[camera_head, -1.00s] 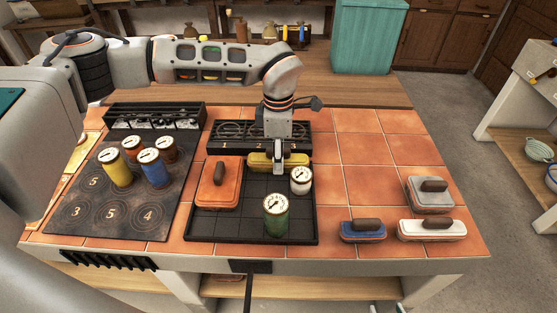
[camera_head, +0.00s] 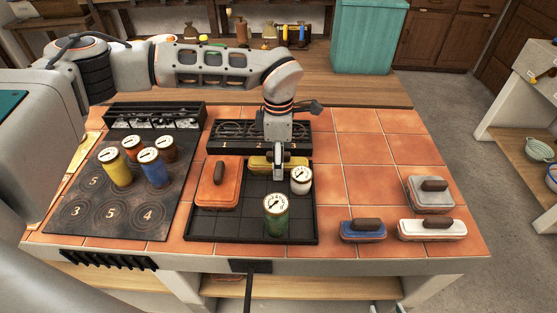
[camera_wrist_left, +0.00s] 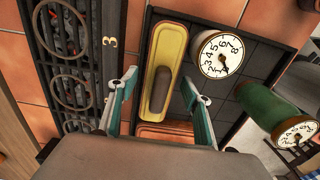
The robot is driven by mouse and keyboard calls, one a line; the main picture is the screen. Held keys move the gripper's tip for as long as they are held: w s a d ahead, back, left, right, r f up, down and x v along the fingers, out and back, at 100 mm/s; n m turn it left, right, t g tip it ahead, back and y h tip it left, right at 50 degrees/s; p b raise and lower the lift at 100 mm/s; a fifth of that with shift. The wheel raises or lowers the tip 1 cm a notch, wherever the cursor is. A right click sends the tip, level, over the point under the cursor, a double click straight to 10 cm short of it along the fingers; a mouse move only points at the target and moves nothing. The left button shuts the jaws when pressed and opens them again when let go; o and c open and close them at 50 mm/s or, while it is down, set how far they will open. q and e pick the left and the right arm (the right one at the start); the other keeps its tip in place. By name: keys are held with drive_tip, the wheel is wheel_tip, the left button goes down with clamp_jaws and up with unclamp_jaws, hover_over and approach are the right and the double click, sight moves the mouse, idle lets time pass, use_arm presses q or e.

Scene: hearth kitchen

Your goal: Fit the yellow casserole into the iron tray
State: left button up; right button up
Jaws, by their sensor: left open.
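The yellow casserole (camera_head: 260,163), with a dark brown handle, lies at the back of the black iron tray (camera_head: 225,226), along its rear wall. In the left wrist view the yellow casserole (camera_wrist_left: 173,45) appears inside the rim, slightly slanted to it. My left gripper (camera_head: 279,172) is over the casserole. Its two fingers (camera_wrist_left: 160,92) stand apart on either side of the handle, with a gap to it on both sides. The tray also holds an orange casserole (camera_head: 210,190) at left, a white-topped jar (camera_head: 301,182) and a green jar (camera_head: 276,222). My right gripper is not visible.
A black grate (camera_head: 225,140) stands behind the tray. At left, several gauge-topped jars stand on a dark numbered plate (camera_head: 85,195). A blue casserole (camera_head: 362,232), a white one (camera_head: 425,232) and a grey one (camera_head: 425,198) sit at right. Tiles (camera_head: 365,150) behind them are clear.

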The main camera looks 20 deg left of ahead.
use_arm(q)
wheel_tip(320, 180, up, 12)
idle(0.4)
idle(0.4)
